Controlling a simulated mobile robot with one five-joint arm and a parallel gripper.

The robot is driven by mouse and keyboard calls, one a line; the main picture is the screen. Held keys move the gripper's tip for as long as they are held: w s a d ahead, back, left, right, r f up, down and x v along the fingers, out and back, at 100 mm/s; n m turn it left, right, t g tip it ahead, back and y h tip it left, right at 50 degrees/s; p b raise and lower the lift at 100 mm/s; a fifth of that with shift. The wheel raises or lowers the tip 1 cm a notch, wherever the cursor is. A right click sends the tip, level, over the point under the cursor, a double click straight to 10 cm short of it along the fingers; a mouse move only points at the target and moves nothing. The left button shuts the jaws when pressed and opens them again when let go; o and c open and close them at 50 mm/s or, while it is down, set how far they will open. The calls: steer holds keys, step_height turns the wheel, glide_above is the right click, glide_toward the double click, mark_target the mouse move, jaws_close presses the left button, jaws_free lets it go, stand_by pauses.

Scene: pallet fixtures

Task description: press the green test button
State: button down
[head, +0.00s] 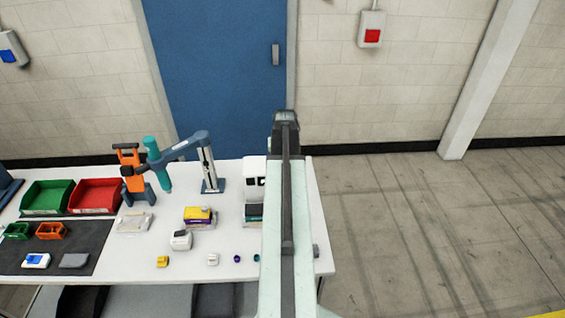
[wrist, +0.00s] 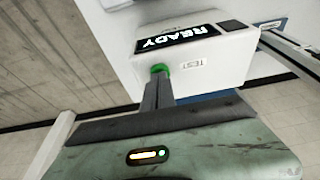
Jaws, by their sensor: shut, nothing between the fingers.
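The green test button (wrist: 160,68) shows in the wrist view on the front of a white tester box (wrist: 228,68). The box has a dark display reading READY and a TEST label beside the button. My gripper (wrist: 160,80) is shut and empty, its fingertips right at the button and overlapping its lower part; I cannot tell whether they touch it. In the head view my gripper (head: 285,118) is at the far end of my arm. A white device (head: 254,172) there is partly hidden behind the arm, and the button is not visible.
The white bench (head: 140,255) holds a green bin (head: 47,196), a red bin (head: 95,195), a teal tool on an arm stand (head: 158,165) and several small parts. A blue door (head: 215,70) is behind. The floor at right (head: 400,230) is clear.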

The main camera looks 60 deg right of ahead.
steer(key=shift+f+b, duration=0.5)
steer(key=shift+f, duration=0.2)
steer(key=shift+s+a+f+b, duration=0.15)
steer(key=shift+a+f+b, duration=0.1)
steer(key=shift+b, duration=0.15)
steer(key=shift+s+a+r, duration=0.15)
steer(key=shift+s+r, duration=0.05)
steer(key=shift+w+f, duration=0.1)
steer(key=shift+w, duration=0.05)
steer(key=shift+d+r+p, duration=0.2)
steer(key=shift+r+p, duration=0.25)
steer(key=shift+p, duration=0.1)
steer(key=p+v, duration=1.3)
steer(key=shift+w+d+r, duration=0.2)
steer(key=shift+d+r, duration=0.05)
steer(key=shift+r, duration=0.05)
